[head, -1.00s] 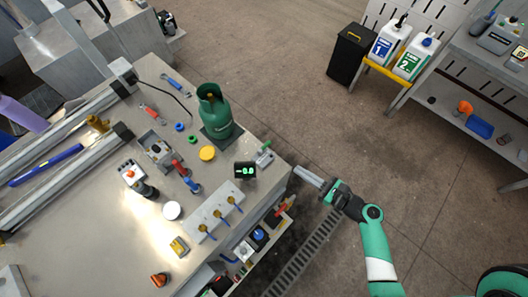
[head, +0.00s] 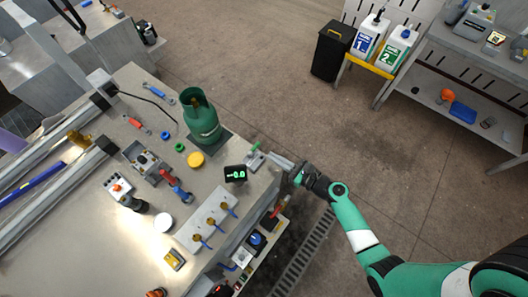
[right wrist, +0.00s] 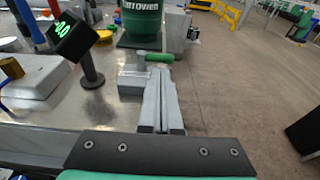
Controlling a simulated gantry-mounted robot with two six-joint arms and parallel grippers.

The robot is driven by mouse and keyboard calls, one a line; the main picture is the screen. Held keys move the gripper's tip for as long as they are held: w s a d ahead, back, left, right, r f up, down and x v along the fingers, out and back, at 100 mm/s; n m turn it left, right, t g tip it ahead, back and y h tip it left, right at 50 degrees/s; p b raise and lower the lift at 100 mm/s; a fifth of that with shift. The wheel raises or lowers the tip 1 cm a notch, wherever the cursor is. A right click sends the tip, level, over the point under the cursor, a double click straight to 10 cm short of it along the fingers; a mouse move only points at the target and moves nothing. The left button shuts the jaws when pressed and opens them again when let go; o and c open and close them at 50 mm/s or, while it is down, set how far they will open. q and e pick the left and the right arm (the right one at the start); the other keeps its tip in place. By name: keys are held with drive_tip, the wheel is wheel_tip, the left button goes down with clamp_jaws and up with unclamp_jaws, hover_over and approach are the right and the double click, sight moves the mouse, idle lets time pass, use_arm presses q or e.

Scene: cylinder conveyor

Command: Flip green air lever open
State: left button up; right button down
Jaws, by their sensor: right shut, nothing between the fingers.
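The green air lever (head: 256,147) sits on a small grey valve block (head: 254,160) near the table's right edge, beside the digital display. In the right wrist view the green lever (right wrist: 159,58) lies sideways just past my fingertips, above its grey block (right wrist: 132,80). My right gripper (head: 272,157) is shut and empty, reaching in from the right at the table edge. Its long grey fingers (right wrist: 158,82) point at the lever in the wrist view; whether they touch it I cannot tell. My left gripper is not in view.
A black display (head: 235,174) on a post stands left of the lever. A green gas cylinder (head: 202,122) stands behind it. A white block with several blue-handled valves (head: 206,222) is nearer the front. The floor right of the table is open.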

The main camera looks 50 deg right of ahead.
sight(264, 156)
drive_tip(key=x, duration=0.5)
drive_tip(key=shift+b, duration=0.4)
